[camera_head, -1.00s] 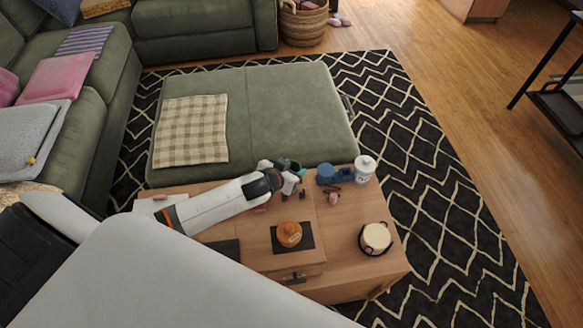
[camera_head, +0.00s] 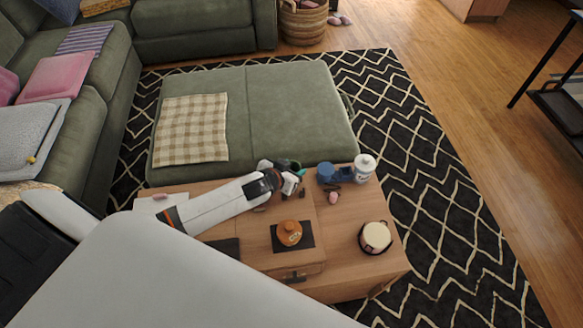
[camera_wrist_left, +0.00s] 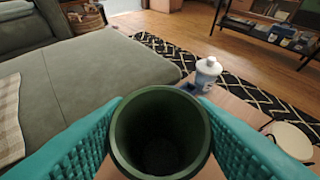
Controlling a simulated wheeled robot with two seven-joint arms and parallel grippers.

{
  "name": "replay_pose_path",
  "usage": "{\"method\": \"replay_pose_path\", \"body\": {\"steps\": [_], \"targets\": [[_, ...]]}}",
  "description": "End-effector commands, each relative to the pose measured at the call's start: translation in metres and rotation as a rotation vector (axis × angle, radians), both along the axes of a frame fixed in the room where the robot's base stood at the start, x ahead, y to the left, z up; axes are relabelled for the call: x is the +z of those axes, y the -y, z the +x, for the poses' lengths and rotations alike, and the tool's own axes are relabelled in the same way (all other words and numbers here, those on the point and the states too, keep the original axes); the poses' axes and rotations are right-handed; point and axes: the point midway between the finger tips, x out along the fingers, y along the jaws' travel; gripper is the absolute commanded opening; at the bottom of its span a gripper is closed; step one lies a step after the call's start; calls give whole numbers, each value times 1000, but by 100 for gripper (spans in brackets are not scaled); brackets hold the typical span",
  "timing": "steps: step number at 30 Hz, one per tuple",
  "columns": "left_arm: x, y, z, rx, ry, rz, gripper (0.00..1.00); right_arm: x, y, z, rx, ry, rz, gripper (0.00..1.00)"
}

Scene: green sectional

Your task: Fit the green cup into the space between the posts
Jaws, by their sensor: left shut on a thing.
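The green cup (camera_wrist_left: 158,145) is upright, with its open mouth toward the camera in the left wrist view. It also shows small and dark green in the head view (camera_head: 292,164), near the table's far edge. My left gripper (camera_head: 291,172) is shut on it, with teal fingers pressed on both sides in the left wrist view (camera_wrist_left: 160,110). Small brown posts (camera_head: 302,194) seem to stand on the wooden table just below the gripper in the head view. They are partly hidden, so I cannot tell how the cup lines up with them. My right gripper is not in view.
On the wooden table (camera_head: 345,270) are a blue object (camera_head: 327,173), a white-lidded jar (camera_head: 364,167), a pink item (camera_head: 334,198), an orange pot (camera_head: 289,233) on a dark mat, and a cream-topped pot (camera_head: 375,238). A green ottoman (camera_head: 290,110) stands behind.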

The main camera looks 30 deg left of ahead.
Motion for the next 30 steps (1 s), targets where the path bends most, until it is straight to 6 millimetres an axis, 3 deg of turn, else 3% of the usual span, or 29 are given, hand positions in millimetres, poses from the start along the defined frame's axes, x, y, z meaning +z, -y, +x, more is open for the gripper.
{"method": "replay_pose_path", "body": {"steps": [30], "targets": [[-9, 0, 0, 1, 0, -1, 26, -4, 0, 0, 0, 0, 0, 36]]}}
